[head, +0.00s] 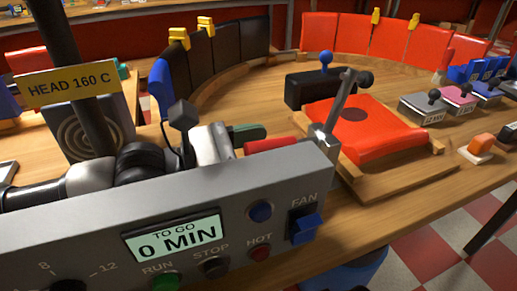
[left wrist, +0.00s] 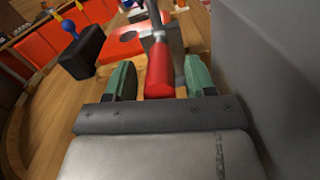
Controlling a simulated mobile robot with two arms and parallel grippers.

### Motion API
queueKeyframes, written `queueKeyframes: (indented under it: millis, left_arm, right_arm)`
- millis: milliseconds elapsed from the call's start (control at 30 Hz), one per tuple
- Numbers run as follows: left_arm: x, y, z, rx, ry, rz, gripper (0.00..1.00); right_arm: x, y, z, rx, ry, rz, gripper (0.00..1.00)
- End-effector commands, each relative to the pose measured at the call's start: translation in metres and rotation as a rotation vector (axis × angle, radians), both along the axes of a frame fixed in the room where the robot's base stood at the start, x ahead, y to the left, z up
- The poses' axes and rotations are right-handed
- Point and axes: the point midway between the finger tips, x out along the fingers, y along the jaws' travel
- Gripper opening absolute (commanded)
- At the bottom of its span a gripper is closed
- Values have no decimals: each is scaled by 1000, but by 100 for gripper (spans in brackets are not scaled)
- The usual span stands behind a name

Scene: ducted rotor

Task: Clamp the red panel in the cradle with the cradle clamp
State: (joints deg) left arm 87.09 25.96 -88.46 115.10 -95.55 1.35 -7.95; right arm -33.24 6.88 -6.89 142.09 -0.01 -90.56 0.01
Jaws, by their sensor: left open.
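The red panel (head: 352,125) lies in the wooden cradle (head: 400,170) and has a dark round spot. The cradle clamp (head: 337,108) stands at the cradle's left edge. Its metal bar is raised, with a black tip up above the panel. Its red handle (head: 272,144) points left towards my left gripper (head: 254,139). In the left wrist view the red handle (left wrist: 160,75) lies between the two green fingers of my left gripper (left wrist: 158,70). The fingers are open, with a gap on each side of it. The panel (left wrist: 122,45) shows beyond. My right gripper is not in view.
A grey control console (head: 110,235) stands close in front of my left gripper; its side (left wrist: 265,70) fills the right of the wrist view. A black block with a blue knob (head: 320,88) stands behind the cradle. Labelled blocks (head: 425,107) stand to the right.

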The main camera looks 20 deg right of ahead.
Motion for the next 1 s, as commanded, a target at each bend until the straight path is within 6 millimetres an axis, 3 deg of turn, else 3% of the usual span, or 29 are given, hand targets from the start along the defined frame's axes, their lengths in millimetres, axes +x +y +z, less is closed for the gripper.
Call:
queueKeyframes:
  millis: [233, 600, 1000]
  left_arm:
    - [0, 0, 0, 0, 0, 0, 55]
    - [0, 0, 0, 0, 0, 0, 0]
    - [1, 3, 3, 23, 4, 3, 0]
  right_arm:
    - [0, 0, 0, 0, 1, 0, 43]
    - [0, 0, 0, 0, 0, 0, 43]
    - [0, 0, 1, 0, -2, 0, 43]
